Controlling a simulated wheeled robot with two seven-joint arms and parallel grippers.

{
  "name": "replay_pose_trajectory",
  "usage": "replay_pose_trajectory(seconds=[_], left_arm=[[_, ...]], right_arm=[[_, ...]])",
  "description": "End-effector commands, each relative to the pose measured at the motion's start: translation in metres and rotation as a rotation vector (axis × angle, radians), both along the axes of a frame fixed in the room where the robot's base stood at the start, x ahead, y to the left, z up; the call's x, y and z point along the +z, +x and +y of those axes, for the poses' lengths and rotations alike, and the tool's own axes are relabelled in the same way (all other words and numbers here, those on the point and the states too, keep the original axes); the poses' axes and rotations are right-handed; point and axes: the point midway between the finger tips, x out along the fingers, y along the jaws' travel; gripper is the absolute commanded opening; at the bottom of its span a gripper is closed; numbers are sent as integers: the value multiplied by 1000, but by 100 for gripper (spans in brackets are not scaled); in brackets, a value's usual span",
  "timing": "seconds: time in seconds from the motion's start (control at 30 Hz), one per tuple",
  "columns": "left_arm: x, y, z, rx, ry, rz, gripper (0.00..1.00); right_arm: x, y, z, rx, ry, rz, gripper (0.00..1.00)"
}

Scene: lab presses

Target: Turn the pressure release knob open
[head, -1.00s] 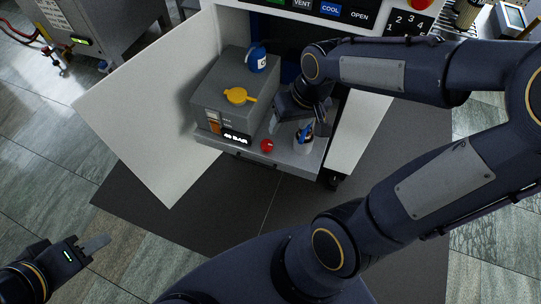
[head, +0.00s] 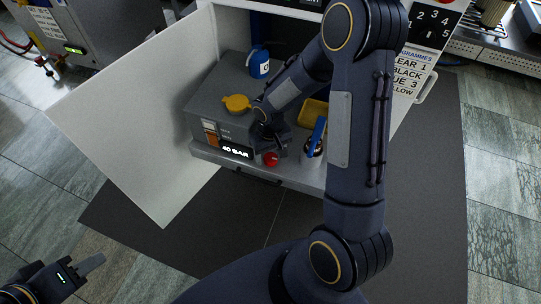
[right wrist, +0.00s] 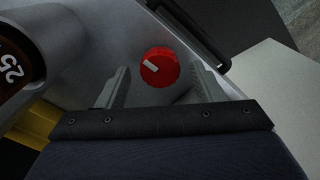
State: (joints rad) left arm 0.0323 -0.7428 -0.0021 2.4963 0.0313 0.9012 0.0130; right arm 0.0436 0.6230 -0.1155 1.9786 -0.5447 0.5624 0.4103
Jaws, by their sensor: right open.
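In the right wrist view the red knob (right wrist: 160,67) sits between the two finger tips, with a gap on each side. My right gripper (right wrist: 160,85) is open around or just short of the knob; its depth is hard to tell. In the head view my right gripper (head: 275,140) is at the knob, partly hidden by its own arm. My left gripper (head: 92,264) is far off at the lower left, empty.
A yellow lever cap (head: 237,102) and a blue container (head: 258,65) are on top of the unit. A cup with blue-handled tools (head: 314,150) and a yellow tray (head: 312,113) stand right of the knob. A white open door (head: 130,120) stands on the left.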

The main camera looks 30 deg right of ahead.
Motion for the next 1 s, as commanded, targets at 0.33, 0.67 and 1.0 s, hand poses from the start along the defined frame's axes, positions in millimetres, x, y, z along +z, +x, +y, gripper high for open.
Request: replay_pose_trajectory(seconds=[0.33,0.67,1.0], left_arm=[[-2,0,0,0,0,0,36],[-2,0,0,0,0,0,36],[-1,0,0,0,0,0,36]], right_arm=[[-7,0,0,0,0,0,61],[-7,0,0,0,0,0,22],[-7,0,0,36,0,0,16]])
